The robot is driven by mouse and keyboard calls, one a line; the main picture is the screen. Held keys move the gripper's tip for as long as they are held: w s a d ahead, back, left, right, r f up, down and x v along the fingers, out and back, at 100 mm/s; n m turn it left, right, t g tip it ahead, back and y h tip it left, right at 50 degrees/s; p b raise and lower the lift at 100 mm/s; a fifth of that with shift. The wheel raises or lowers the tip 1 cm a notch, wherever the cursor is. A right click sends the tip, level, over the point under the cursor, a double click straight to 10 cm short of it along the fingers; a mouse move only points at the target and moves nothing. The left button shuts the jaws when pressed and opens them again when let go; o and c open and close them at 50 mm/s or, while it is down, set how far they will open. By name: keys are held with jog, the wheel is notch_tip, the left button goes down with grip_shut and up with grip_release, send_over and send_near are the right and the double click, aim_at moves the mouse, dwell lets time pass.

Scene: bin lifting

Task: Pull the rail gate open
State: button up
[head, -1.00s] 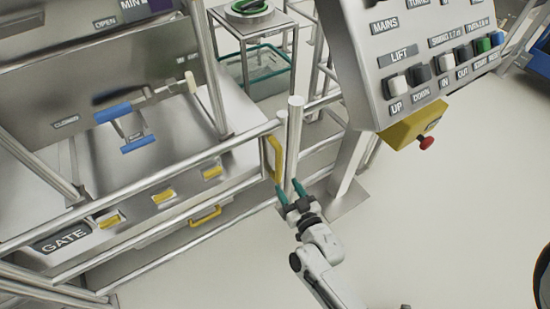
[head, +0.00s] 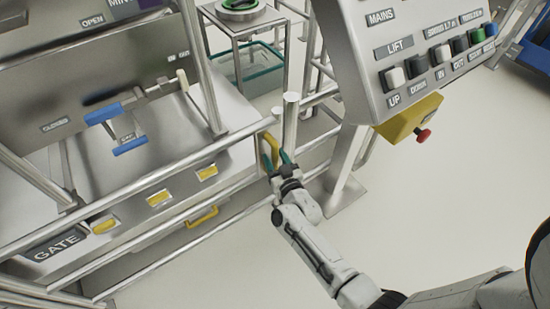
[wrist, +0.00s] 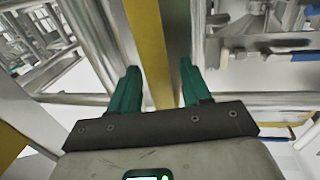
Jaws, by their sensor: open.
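The rail gate (head: 165,210) is a frame of silver tubes with a GATE label plate (head: 57,243) at the lower left. Its yellow upright handle (head: 270,148) is at the gate's right end, by a silver post (head: 290,125). My gripper (head: 278,160) has green fingers and is at the lower part of this handle. In the wrist view, the yellow handle (wrist: 147,45) runs between the two open fingers of my gripper (wrist: 157,88). The fingers stand apart, with a gap on the right side; contact cannot be told.
A control panel (head: 425,60) with a yellow box and red button (head: 423,135) hangs at the upper right. A frame with a teal-edged bin (head: 250,75) stands behind the gate. The pale floor (head: 400,220) at the right is clear.

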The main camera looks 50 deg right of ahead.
jog(key=shift+w, duration=0.1)
jog(key=shift+c, duration=0.4)
grip_shut()
